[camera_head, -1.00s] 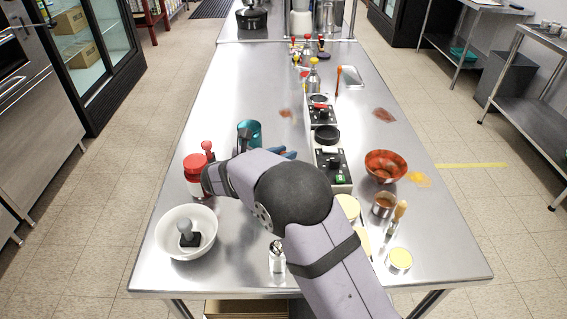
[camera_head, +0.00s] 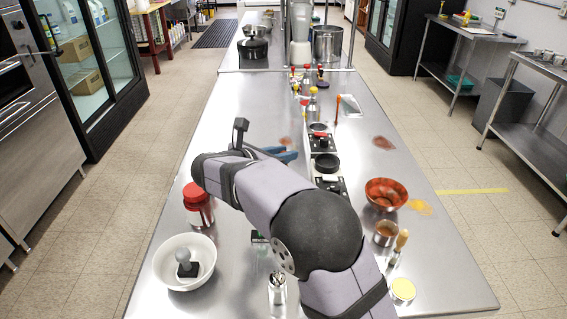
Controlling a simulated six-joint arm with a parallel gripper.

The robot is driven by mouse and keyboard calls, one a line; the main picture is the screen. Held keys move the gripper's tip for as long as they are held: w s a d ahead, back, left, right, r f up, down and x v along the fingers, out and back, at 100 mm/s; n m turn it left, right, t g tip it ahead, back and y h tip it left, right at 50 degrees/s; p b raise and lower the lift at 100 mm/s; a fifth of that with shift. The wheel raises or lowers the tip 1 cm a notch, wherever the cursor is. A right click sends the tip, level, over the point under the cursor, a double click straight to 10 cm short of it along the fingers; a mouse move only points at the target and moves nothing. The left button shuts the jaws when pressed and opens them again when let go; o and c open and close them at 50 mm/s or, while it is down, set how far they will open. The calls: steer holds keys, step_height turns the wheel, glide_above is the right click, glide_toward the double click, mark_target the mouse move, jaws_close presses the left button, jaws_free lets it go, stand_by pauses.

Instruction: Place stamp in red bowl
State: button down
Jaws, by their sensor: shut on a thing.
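A stamp (camera_head: 187,262) with a grey knob and a black base stands in the white bowl (camera_head: 207,278) at the front left of the steel table. The red bowl (camera_head: 386,195) is on the right side of the table, apart from my arm. My gripper (camera_head: 286,155) shows as blue prongs beyond my forearm, near the table's middle. The forearm and wrist hide most of it. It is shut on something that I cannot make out. It is well away from both bowls.
A red-lidded jar (camera_head: 197,198) stands behind the white bowl. A shaker (camera_head: 277,287) stands at the front, near a small dark and green item (camera_head: 258,237). A brown-filled cup (camera_head: 385,233) and a yellow-topped tin (camera_head: 402,290) stand at the right. Black appliances (camera_head: 326,163) line the middle.

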steer(key=shift+d+r, duration=0.15)
steer(key=shift+r, duration=0.1)
steer(key=w+d+r+m+g+h+p, duration=0.1)
steer(key=d+r+p, duration=0.15)
steer(key=d, duration=0.25)
steer(key=d+r+m+g+h+p, duration=0.1)
steer(key=d+r+p, duration=0.1)
steer(key=d+p, duration=0.25)
steer(key=s+d+f+m+g+h+p, duration=0.1)
steer(key=s+d+m+p, duration=0.1)
steer(key=d, duration=0.7)
steer(key=s+d+f+m+g+h+p, duration=0.1)
steer(key=s+d+f+g+p, duration=0.1)
steer(key=d+p, duration=0.3)
steer(key=s+d, duration=0.1)
steer(key=d, duration=0.3)
steer(key=shift+m, duration=0.4)
steer(key=shift+d+g, duration=0.1)
steer(key=shift+g, duration=0.2)
steer(key=p, duration=0.4)
glide_toward(401, 186)
steer(key=shift+x, duration=2)
steer(key=shift+b, duration=0.3)
